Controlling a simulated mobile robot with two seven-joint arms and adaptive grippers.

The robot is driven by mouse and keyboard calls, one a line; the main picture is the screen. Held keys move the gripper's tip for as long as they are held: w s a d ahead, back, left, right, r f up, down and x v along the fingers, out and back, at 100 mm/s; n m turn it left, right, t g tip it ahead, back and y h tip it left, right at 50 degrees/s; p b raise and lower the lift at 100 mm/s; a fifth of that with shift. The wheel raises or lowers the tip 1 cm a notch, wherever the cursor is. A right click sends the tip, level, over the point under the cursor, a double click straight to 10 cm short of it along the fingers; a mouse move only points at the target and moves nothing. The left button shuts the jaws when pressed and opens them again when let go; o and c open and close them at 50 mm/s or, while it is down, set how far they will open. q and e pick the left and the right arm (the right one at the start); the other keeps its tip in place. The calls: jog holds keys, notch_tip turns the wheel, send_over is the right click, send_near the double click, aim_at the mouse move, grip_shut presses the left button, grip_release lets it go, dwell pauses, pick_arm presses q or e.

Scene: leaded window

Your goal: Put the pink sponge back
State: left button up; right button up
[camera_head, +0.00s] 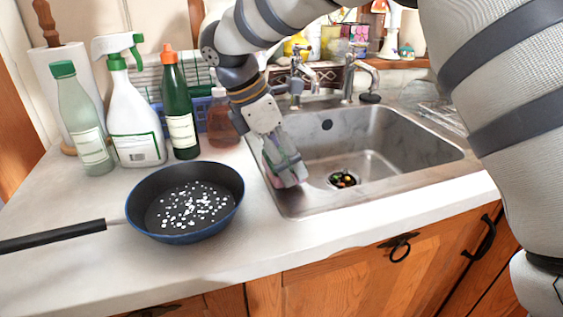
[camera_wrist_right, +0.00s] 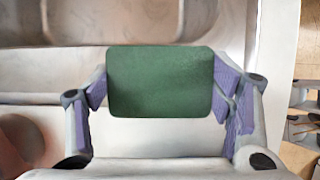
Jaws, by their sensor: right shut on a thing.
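My right gripper (camera_head: 284,168) is over the left rim of the steel sink (camera_head: 385,145), pointing down. It is shut on the sponge. In the right wrist view, the sponge shows a flat dark green face (camera_wrist_right: 160,82) between the two purple-padded fingers of the gripper (camera_wrist_right: 160,88). In the head view only slivers of pink and green show among the fingers. Whether the sponge touches the sink rim I cannot tell. My left gripper is not in view.
A dark pan (camera_head: 180,237) with white bits stands on the counter (camera_head: 80,270), left of the gripper. A green bottle (camera_head: 181,105), a spray bottle (camera_head: 135,125), a clear bottle (camera_head: 85,120) and an amber bottle (camera_head: 221,122) stand behind. Taps (camera_head: 348,78) rise behind the sink.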

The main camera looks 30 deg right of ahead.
jog(key=shift+f, duration=0.45)
jog(key=shift+f, duration=0.1)
jog(key=o, duration=1)
jog(key=shift+f, duration=0.1)
jog(key=shift+o, duration=0.2)
jog(key=v, duration=1.2)
jog(key=shift+b, duration=0.45)
jog(key=shift+s+a, duration=0.1)
